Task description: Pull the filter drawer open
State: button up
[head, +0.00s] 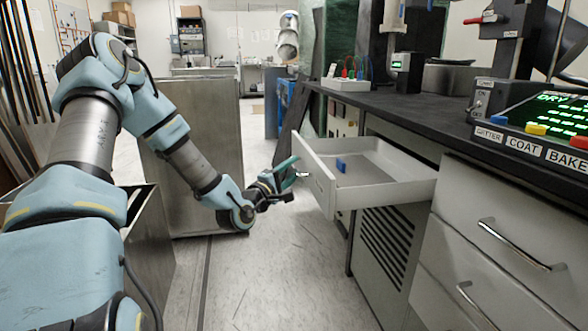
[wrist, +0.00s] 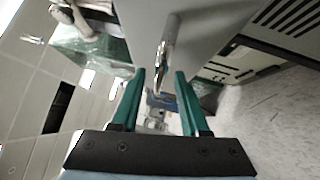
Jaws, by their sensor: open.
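The white filter drawer (head: 385,187) stands pulled out from the dark-topped bench in the head view. A small blue object (head: 340,165) lies inside it. Its metal handle (head: 303,175) is on the drawer front, facing my gripper. My gripper (head: 292,170) is just in front of the handle with its green fingers apart. In the wrist view, the handle (wrist: 166,48) runs down between the two open green fingers of my gripper (wrist: 160,73). I cannot tell whether either finger touches it.
Two closed drawers (head: 490,240) with bar handles are at the right. A louvered panel (head: 385,240) is below the open drawer. A control panel (head: 535,125) sits on the bench top. A metal cabinet (head: 195,150) stands behind my arm. The floor (head: 265,270) in front is clear.

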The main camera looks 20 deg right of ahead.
jog(key=v, duration=1)
jog(key=shift+p, duration=0.3)
jog(key=a+f+m+g+y, duration=0.5)
jog(key=a+f+m+y, duration=0.3)
jog(key=a+y, duration=0.25)
jog(key=s+a+r+m+g+y, duration=0.1)
jog(key=s+a+r+g+y, duration=0.15)
jog(key=s+a, duration=0.4)
jog(key=s+a+r+m+g+y, duration=0.1)
jog(key=s+a+r+g+y, duration=0.2)
jog(key=s+a, duration=0.4)
notch_tip(320, 180, up, 28)
jog(key=p, duration=2.7)
jog(key=shift+s+d+h, duration=0.3)
jog(key=shift+s+h, duration=0.1)
jog(key=shift+s, duration=0.05)
